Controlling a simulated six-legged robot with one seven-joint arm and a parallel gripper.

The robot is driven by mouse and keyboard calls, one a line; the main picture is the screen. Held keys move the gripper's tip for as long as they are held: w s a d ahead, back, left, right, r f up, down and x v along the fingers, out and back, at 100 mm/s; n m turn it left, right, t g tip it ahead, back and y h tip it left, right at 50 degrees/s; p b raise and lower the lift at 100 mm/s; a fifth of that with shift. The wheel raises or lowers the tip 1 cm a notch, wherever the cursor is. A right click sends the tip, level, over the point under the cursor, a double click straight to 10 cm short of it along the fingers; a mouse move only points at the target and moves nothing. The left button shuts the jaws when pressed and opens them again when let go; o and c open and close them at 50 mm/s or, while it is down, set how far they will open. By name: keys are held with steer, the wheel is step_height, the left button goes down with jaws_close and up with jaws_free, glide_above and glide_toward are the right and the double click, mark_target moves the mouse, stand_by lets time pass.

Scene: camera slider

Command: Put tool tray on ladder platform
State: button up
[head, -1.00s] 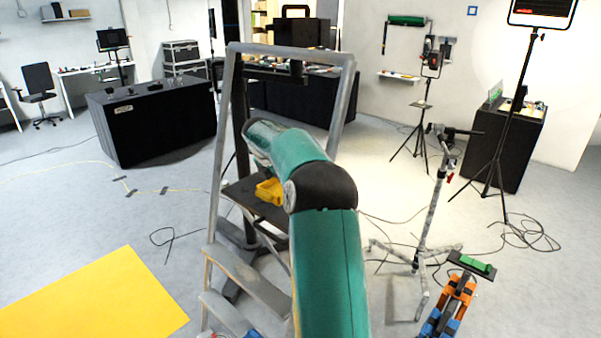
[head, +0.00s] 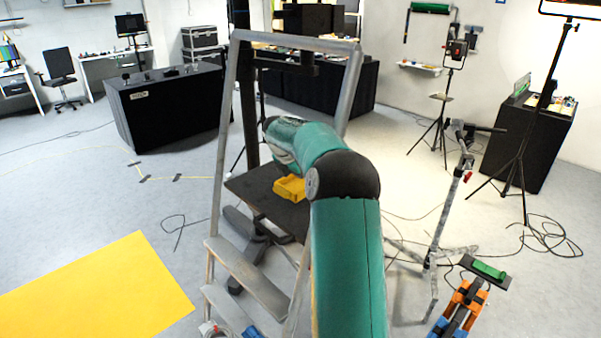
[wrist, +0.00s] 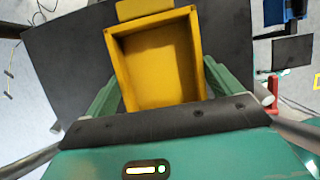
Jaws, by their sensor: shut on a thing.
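The yellow tool tray (wrist: 160,65) is an open, empty box between the two green fingers of my gripper (wrist: 160,84) in the wrist view. My gripper is shut on it. In the head view, the tray (head: 290,188) shows over the dark ladder platform (head: 262,206), partly hidden by my green arm. The platform (wrist: 70,55) also lies beneath the tray in the wrist view. The tray looks roughly level. I cannot tell whether it touches the platform or hangs just above it. My gripper's fingers are hidden in the head view.
The grey ladder frame (head: 219,140) rises around the platform, with steps (head: 248,278) below. A yellow mat (head: 95,290) lies on open floor at left.

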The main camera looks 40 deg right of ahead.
steer(key=shift+s+a+f, duration=0.1)
steer(key=shift+f, duration=1.6)
steer(key=shift+f, duration=0.35)
steer(key=o, duration=0.8)
steer(key=shift+r, duration=0.1)
steer(key=shift+r, duration=1.4)
steer(key=shift+r, duration=0.1)
steer(key=shift+r, duration=1.85)
